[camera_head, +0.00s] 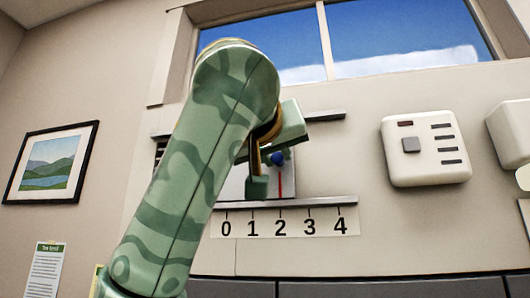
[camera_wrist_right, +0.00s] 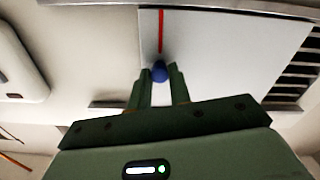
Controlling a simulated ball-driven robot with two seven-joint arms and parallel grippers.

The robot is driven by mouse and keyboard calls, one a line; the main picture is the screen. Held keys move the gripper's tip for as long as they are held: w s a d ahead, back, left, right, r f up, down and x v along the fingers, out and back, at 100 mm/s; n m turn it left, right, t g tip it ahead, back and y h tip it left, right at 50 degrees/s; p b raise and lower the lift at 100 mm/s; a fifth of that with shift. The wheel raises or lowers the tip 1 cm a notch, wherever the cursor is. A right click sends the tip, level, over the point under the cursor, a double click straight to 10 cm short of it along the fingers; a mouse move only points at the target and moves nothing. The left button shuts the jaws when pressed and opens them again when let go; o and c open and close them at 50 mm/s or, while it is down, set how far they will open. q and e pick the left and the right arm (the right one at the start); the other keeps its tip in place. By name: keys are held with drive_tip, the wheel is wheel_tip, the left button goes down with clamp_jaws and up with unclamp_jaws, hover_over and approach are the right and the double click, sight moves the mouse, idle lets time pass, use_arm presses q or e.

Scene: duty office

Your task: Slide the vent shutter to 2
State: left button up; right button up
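The vent shutter is a pale panel (camera_wrist_right: 220,50) with a blue knob (camera_head: 278,158) and a red pointer (camera_head: 280,183) below it. In the head view the pointer lines up with the 2 on the scale (camera_head: 330,222), numbered 0 to 4. My right gripper (camera_wrist_right: 160,80) has its fingers on both sides of the knob, and the knob fills the gap between the tips. In the head view my right arm hides much of the shutter's left side. My left gripper is in neither view.
Dark vent slats (camera_wrist_right: 298,75) show beside the panel in the right wrist view. A white wall box (camera_head: 425,150) is to the right of the scale. A framed picture (camera_head: 50,163) hangs at left, and a window (camera_head: 340,45) is above.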

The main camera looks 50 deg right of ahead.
drive_tip(key=o, duration=0.3)
drive_tip(key=shift+o, duration=0.2)
drive_tip(key=shift+w, duration=0.15)
drive_tip(key=shift+a, duration=0.2)
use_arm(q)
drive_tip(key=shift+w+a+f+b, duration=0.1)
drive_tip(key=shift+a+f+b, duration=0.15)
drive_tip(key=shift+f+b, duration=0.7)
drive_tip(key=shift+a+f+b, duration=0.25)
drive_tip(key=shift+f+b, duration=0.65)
use_arm(e)
drive_tip(key=v, duration=1.6)
drive_tip(key=shift+f, duration=0.1)
